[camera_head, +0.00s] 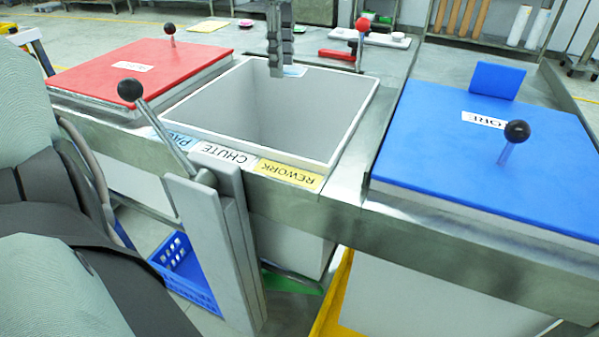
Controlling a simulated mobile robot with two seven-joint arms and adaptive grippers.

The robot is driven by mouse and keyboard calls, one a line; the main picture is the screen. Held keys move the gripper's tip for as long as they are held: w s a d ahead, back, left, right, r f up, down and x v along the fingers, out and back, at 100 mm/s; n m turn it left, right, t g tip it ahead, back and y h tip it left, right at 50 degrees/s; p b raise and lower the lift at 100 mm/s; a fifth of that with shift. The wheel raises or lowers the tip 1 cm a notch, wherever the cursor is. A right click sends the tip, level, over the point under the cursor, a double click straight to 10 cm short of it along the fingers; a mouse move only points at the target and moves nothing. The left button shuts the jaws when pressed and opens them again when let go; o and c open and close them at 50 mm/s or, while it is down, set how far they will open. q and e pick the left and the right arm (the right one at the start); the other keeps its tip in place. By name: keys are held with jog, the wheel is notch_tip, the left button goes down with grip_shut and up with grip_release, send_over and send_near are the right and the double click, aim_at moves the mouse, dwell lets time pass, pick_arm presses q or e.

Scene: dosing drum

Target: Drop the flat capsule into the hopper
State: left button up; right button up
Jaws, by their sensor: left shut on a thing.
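The open white bin (353,120), which I take for the hopper, stands in the middle with its lidless mouth showing grey inner walls. My left gripper (277,70) points down at the top, by the bin's far rim. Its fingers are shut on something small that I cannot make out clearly. A flat light-blue piece (295,71) shows right beside the fingertips; I cannot tell whether it is the held capsule or a label behind. My right gripper is not in view.
A red lid (115,80) with a black-knobbed lever covers the left bin. A blue lid (450,150) covers the right bin. A black-knobbed lever (165,125) stands at the bin's near left corner. A red-knobbed lever (361,45) stands behind. Small coloured pieces lie at the back.

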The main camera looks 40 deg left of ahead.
pick_arm(q)
jog(key=shift+f, duration=1.35)
jog(key=o, duration=0.8)
notch_tip(320, 180, up, 12)
jog(key=shift+r, duration=0.1)
